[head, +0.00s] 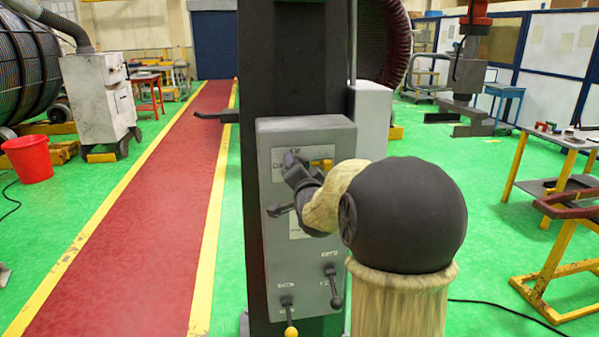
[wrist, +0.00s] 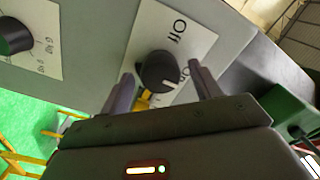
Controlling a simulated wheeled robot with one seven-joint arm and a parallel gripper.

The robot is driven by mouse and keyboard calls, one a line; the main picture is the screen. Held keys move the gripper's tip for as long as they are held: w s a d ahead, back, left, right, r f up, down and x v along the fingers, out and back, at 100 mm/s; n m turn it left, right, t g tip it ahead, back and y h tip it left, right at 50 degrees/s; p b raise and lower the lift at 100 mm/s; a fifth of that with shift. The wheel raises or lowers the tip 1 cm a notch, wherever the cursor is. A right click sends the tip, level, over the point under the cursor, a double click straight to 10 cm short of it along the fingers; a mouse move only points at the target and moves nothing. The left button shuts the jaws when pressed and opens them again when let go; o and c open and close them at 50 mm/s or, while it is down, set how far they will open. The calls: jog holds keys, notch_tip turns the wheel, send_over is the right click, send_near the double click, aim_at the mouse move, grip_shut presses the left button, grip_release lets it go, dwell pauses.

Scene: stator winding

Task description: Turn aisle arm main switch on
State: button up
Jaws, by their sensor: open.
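The main switch is a round black knob (wrist: 158,70) on a white plate (wrist: 198,42) marked "Off", with a second marking partly hidden by a finger. A small pale mark shows on the knob's lower side; I cannot tell its setting for certain. My gripper (wrist: 160,74) is open, with one finger on each side of the knob; I cannot tell if they touch it. In the head view my gripper (head: 296,168) is at the upper part of the grey control box (head: 330,255) and my arm hides the knob. A yellow part (wrist: 143,101) shows behind the knob.
Another black knob (wrist: 14,37) sits on a separate plate at the left in the wrist view. The box is on a dark column (head: 287,60). A red walkway (head: 150,210) lies clear to the left.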

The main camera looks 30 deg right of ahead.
jog(key=shift+s, duration=0.1)
jog(key=b+v, duration=0.2)
jog(key=v, duration=1.5)
jog(key=shift+s, duration=0.1)
jog(key=s+a+f+n+g+y, duration=0.2)
jog(key=a+f+n+g, duration=0.3)
jog(key=f, duration=0.6)
jog(key=s+a+f+n+g+y, duration=0.15)
jog(key=a+f+n+g, duration=0.3)
jog(key=f, duration=0.55)
jog(key=s+a+f+n+g+y, duration=0.2)
jog(key=s+a+f+n+g, duration=0.25)
jog(key=s+f, duration=0.2)
notch_tip(320, 180, up, 13)
jog(key=p, duration=1.2)
jog(key=shift+d+g+p, duration=0.35)
jog(key=shift+d+g, duration=0.05)
jog(key=shift+d, duration=0.05)
